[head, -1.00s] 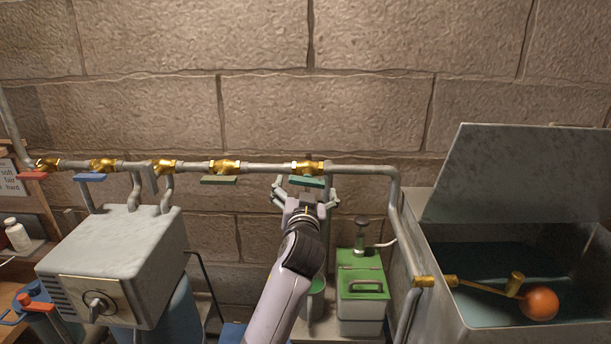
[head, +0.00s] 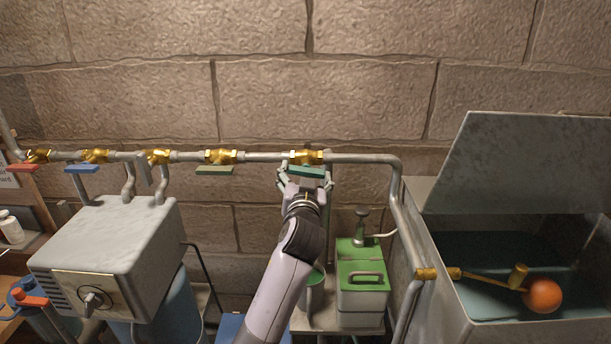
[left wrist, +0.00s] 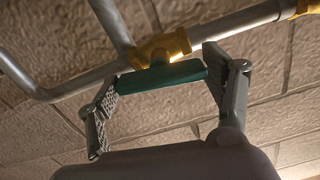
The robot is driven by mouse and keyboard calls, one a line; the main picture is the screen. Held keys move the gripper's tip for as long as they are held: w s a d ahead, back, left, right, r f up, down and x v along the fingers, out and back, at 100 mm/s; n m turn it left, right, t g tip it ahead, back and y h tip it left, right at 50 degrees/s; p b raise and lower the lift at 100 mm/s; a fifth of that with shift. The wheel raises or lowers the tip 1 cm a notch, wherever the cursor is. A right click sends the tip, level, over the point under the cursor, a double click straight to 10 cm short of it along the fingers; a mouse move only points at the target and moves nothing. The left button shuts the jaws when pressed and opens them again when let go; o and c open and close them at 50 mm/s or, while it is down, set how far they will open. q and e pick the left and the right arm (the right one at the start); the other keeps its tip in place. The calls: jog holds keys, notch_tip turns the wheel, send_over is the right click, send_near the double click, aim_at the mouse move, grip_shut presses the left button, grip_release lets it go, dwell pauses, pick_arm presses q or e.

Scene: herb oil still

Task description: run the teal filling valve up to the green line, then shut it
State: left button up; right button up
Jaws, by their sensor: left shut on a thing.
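The teal valve handle (head: 307,171) is a flat bar under a brass valve body (head: 306,157) on the wall pipe. In the head view it lies along the pipe. My left gripper (head: 306,179) reaches up to it from below. In the left wrist view the teal handle (left wrist: 162,77) spans between my two fingers (left wrist: 160,88), one at each end, and the gripper is shut on it. I cannot make out a green line in either view. My right gripper is not in view.
The pipe (head: 355,159) also carries olive (head: 215,170), blue (head: 82,169) and red (head: 24,168) valve handles. A grey box (head: 105,240) stands left, a green-topped container (head: 361,280) right of my arm. An open metal tank (head: 440,300) holds an orange float (head: 543,295).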

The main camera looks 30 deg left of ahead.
pick_arm(q)
jog(key=c, duration=0.4)
jog(key=shift+c, duration=0.3)
jog(key=shift+m, duration=0.3)
jog(key=m+p, duration=0.2)
jog(key=m, duration=0.1)
jog(key=shift+r, duration=0.15)
jog(key=m+p, duration=0.1)
jog(key=m, duration=0.6)
jog(key=shift+m, duration=0.3)
jog(key=m, duration=0.5)
jog(key=shift+m, duration=0.3)
